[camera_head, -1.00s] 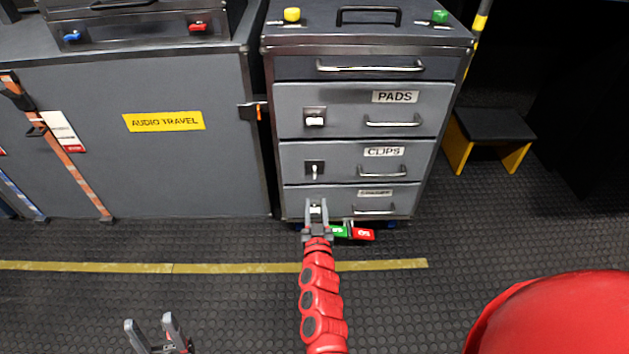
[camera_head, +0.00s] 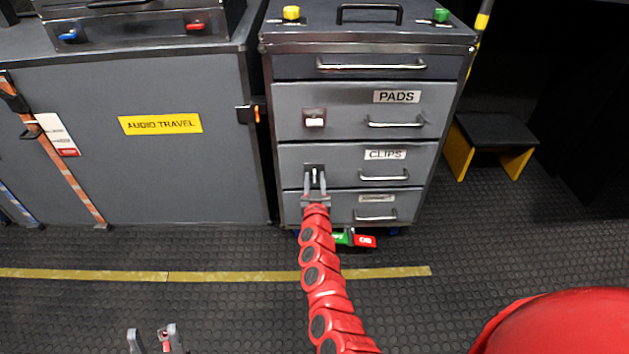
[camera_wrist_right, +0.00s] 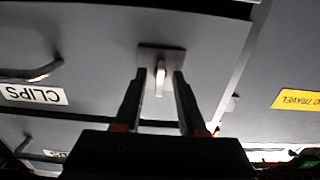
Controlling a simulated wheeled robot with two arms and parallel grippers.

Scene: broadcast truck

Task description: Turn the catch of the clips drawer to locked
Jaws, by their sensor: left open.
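The clips drawer (camera_head: 345,168) is the grey drawer below the pads drawer, and it is shut. Its catch (camera_head: 314,173) is a pale upright lever on a dark plate, left of the drawer's handle. It also shows in the right wrist view (camera_wrist_right: 160,77), where the picture is upside down. My right gripper (camera_head: 316,183) is at the catch, its open fingers on either side of the lever. In the wrist view, gaps show between lever and fingers (camera_wrist_right: 157,92). My left gripper (camera_head: 152,338) is open and empty above the floor at the bottom left.
The pads drawer (camera_head: 350,103) has its own catch (camera_head: 314,118). A lower drawer (camera_head: 345,210) is partly behind my right gripper. Green and red tags (camera_head: 363,241) hang under the cabinet. A grey case (camera_head: 160,170) stands left, a step stool (camera_head: 493,130) right.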

